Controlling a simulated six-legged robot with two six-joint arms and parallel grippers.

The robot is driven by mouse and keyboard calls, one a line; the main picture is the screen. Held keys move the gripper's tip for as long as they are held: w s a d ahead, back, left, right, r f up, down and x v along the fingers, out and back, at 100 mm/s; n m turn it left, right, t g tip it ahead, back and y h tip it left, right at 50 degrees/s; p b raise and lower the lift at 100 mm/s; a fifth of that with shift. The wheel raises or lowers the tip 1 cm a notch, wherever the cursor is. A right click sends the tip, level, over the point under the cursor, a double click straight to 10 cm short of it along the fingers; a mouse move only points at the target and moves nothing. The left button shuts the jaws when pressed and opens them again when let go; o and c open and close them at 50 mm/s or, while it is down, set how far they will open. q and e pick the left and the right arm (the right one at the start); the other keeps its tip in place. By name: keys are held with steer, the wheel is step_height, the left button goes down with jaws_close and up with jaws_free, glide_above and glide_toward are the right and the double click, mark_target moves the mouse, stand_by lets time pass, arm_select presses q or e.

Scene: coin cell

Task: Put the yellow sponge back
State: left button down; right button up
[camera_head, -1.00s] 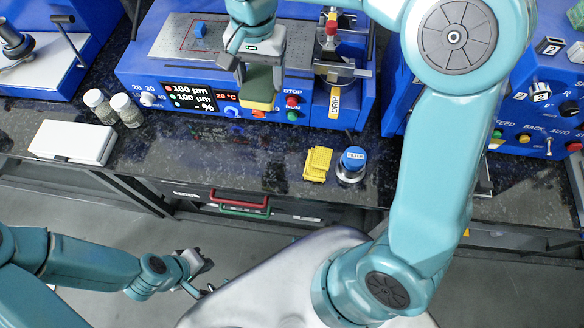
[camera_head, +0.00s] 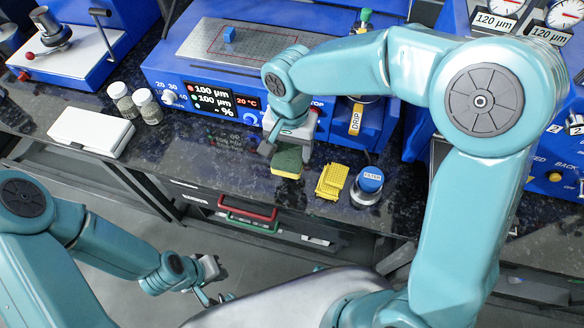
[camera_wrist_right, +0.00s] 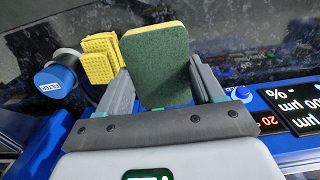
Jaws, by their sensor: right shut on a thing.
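The sponge (camera_head: 287,162), yellow with a dark green face, is between the fingers of my right gripper (camera_head: 286,146), near the front edge of the dark counter. In the right wrist view the sponge (camera_wrist_right: 157,66) stands up between the two grey fingers of the right gripper (camera_wrist_right: 158,85), its green face towards the camera. Whether it touches the counter I cannot tell. My left gripper (camera_head: 213,292) hangs low over the floor, away from the counter; its fingers look apart and empty.
Yellow textured pads (camera_head: 331,181) lie right of the sponge, beside a blue-capped FILTER jar (camera_head: 367,186). The blue coating machine (camera_head: 190,75) stands behind. A white box (camera_head: 90,131) and two small jars (camera_head: 147,106) are at the left. Dark counter is free between the box and sponge.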

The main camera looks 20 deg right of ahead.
mark_target(292, 153)
step_height(292, 153, down, 8)
steer(key=shift+f, duration=0.1)
steer(key=shift+s, duration=0.1)
steer(key=shift+f+b, duration=0.15)
steer(key=shift+b, duration=0.15)
steer(key=o, duration=1.2)
step_height(292, 153, up, 12)
steer(key=shift+d+r+p, duration=0.15)
steer(key=shift+r+p, duration=0.05)
steer(key=shift+p, duration=0.3)
